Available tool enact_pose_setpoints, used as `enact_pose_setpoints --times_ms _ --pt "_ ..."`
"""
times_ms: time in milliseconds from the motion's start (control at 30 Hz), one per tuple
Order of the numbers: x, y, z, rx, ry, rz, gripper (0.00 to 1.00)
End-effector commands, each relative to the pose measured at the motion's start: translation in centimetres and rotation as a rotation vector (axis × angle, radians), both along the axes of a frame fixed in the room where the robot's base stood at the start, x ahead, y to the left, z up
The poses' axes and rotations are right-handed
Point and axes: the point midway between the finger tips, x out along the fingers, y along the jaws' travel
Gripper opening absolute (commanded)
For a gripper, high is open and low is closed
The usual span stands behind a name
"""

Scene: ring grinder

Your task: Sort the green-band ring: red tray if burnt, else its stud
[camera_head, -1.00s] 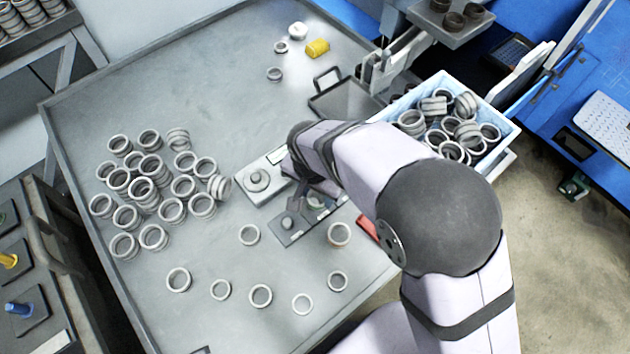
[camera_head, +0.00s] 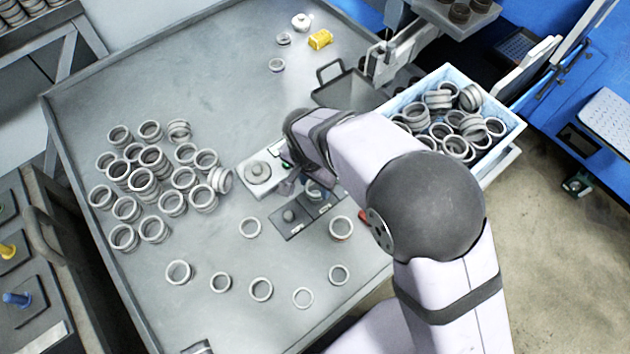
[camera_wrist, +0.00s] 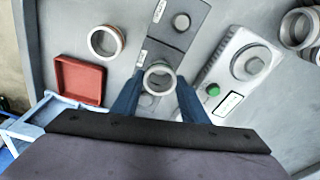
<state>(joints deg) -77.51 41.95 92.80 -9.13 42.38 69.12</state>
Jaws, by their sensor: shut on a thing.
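My gripper (camera_wrist: 158,84) is shut on a pale ring (camera_wrist: 160,70), seen in the wrist view between the blue fingers. No green band can be made out on it. It is over the nearer of two dark stud plates (camera_wrist: 147,99); whether it touches the plate or sits around a stud, I cannot tell. The other dark plate with a bare stud (camera_wrist: 181,22) is beyond it. The red tray (camera_wrist: 79,81) is to the left and looks empty. In the head view my arm hides most of the red tray (camera_head: 363,216).
A pale unit with a round knob and green button (camera_wrist: 213,90) stands right of the plates. A loose ring (camera_wrist: 105,41) lies between tray and plates. Several stacked rings (camera_head: 150,175) crowd the table's left. A blue-white crate (camera_head: 515,128) of rings is at upper right.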

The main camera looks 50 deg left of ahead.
Motion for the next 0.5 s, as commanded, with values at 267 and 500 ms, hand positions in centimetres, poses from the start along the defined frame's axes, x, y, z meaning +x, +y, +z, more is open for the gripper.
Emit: enact_pose_setpoints --times_ms 267,500 --pt "0.0 0.0 -2.1 0.0 0.0 0.0 0.11" --pt "0.0 0.0 -3.2 0.0 0.0 0.0 0.11"
